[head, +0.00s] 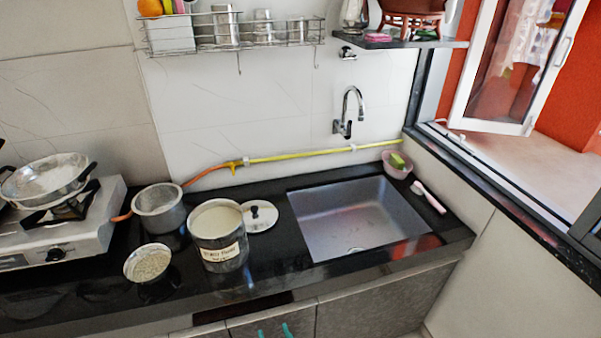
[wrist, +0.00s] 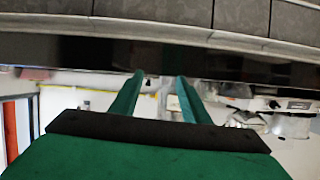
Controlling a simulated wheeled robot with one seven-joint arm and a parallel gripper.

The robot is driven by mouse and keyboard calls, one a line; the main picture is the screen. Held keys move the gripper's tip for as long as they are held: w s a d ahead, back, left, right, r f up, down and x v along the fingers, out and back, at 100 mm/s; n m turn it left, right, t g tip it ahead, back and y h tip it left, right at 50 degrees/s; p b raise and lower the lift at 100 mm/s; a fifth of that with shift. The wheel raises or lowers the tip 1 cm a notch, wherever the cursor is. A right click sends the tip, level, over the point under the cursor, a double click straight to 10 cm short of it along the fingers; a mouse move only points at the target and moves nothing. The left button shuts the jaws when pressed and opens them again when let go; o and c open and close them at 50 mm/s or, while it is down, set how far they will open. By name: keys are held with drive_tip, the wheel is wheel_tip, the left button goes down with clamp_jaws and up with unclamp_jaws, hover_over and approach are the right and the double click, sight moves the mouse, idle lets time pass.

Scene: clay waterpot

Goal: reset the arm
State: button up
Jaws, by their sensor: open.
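My gripper (head: 273,331) shows only as two teal fingertips at the bottom edge of the head view, in front of the grey cabinet fronts below the counter. In the wrist view my gripper (wrist: 160,78) has two green fingers standing apart with nothing held between them. That view is upside down, with the cabinet fronts at the top and the counter edge below them. The rest of my arm is out of the head view.
The black counter (head: 95,300) holds a labelled pot (head: 222,256), a steel pot (head: 160,216), a bowl of grains (head: 148,264), a lid (head: 261,216) and a stove (head: 85,225). A sink (head: 350,220) is to the right. A reddish-brown pot (head: 412,6) stands on the shelf.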

drive_tip(key=s+d+f+m+t+h, duration=0.1)
drive_tip(key=s+d+h, duration=0.15)
drive_tip(key=s, duration=0.55)
drive_tip(key=s+d+f+m+h, duration=0.1)
drive_tip(key=s+d+m, duration=0.15)
drive_tip(key=s, duration=0.45)
drive_tip(key=s+d+r+t, duration=0.1)
drive_tip(key=s+r, duration=0.5)
drive_tip(key=s, duration=0.6)
drive_tip(key=shift+s+d+r+t+h, duration=0.2)
drive_tip(key=shift+s+d+t+h, duration=0.1)
drive_tip(key=shift+h, duration=0.15)
